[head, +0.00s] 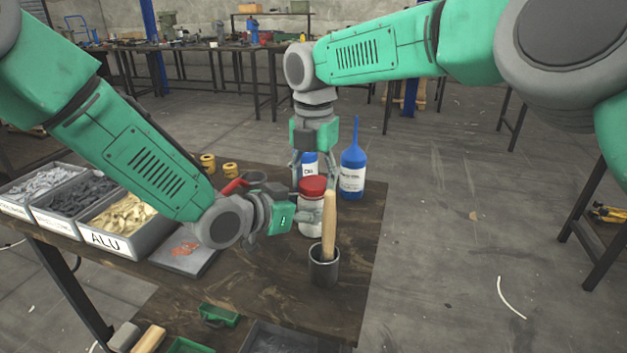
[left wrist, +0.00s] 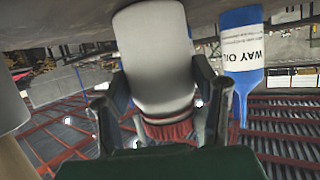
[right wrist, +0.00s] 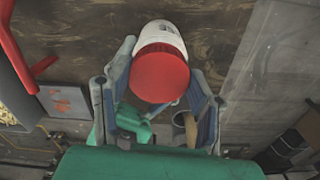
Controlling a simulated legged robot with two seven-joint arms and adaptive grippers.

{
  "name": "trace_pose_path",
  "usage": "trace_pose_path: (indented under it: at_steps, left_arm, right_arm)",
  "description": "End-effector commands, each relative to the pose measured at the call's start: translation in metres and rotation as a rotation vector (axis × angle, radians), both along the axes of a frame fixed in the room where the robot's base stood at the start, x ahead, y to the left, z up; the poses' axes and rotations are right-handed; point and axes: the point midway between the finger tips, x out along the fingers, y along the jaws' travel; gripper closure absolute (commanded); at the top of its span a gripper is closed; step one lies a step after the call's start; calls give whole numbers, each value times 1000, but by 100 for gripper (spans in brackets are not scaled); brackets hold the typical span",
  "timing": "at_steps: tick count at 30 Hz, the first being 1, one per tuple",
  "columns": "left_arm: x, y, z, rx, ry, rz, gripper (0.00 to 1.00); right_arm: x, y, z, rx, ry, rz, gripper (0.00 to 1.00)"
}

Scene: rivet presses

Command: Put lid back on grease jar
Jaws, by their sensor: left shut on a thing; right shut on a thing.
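The white grease jar (head: 311,222) stands upright near the right edge of the table. Its red lid (head: 313,186) is on top, at the jar's mouth; I cannot tell if it is fully seated. My left gripper (head: 308,217) is shut on the jar's body from the left. In the left wrist view the jar (left wrist: 153,60) hangs upside down between the fingers, with the red lid (left wrist: 168,131) below it. My right gripper (head: 311,178) comes down from above and is shut on the lid, which sits between its fingers in the right wrist view (right wrist: 160,76).
A dark cup (head: 323,268) with a wooden-handled tool (head: 329,225) stands just in front of the jar. A blue way oil bottle (head: 352,176) stands behind it to the right. Labelled bins (head: 112,241) and a grey plate (head: 185,261) lie to the left.

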Motion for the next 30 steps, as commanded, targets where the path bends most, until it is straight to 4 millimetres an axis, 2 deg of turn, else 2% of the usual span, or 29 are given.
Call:
trace_pose_path:
  at_steps: [1,18,24,30]
  left_arm:
    - [3,6,-1,1,3,14,100]
    - [5,7,0,-1,3,20,100]
    - [5,7,0,-1,2,18,100]
    - [5,7,0,-1,2,18,100]
  right_arm:
    - [0,-5,0,-16,-2,-114,87]
    - [-3,1,-2,-17,-16,-1512,88]
    - [-4,3,-3,-18,-15,-1797,88]
    - [-4,4,-3,-18,-13,-1844,88]
